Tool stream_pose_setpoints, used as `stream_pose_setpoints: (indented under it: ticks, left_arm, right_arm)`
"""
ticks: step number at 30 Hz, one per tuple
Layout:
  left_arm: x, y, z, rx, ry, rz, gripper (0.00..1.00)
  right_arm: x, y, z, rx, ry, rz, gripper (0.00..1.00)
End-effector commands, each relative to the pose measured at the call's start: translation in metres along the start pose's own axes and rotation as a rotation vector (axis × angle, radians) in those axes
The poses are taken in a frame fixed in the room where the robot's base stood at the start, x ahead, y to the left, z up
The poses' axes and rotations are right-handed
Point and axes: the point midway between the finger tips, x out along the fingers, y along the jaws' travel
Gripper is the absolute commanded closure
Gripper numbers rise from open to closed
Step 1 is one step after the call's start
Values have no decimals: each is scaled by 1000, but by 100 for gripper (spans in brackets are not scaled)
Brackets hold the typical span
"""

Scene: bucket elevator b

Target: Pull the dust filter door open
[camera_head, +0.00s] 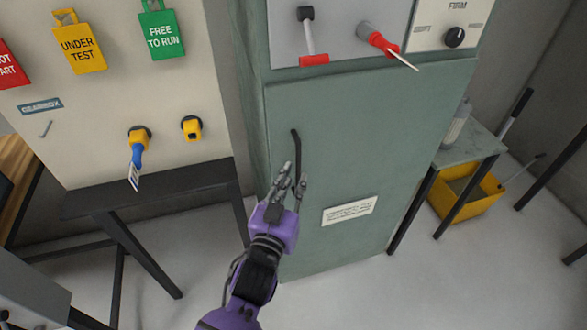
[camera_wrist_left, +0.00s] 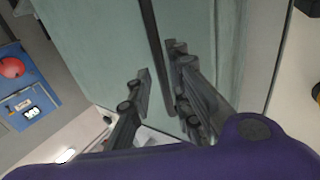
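The dust filter door appears to be the tall green cabinet door (camera_head: 385,130) in the head view, and it looks shut. A dark vertical bar handle (camera_head: 296,145) is on its left side. My left gripper (camera_head: 292,178) is at the handle's lower part and hides its lower end. In the left wrist view the handle (camera_wrist_left: 153,35) runs down between the two spread fingers of the left gripper (camera_wrist_left: 160,68), nearer the right-hand finger. A gap shows on the left-hand side, so the fingers are not closed on it. My right gripper is not in view.
Above the door is a panel with red-tipped levers (camera_head: 375,42) and a black knob (camera_head: 454,37). A dark bench (camera_head: 150,190) stands left of the cabinet. A small table (camera_head: 465,145) and yellow bin (camera_head: 468,195) stand right. Floor in front is clear.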

Motion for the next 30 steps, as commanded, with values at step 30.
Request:
stream_pose_setpoints:
  ticks: [30]
  left_arm:
    - [40,-1,1,0,-2,-1,100]
  right_arm:
    - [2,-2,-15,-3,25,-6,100]
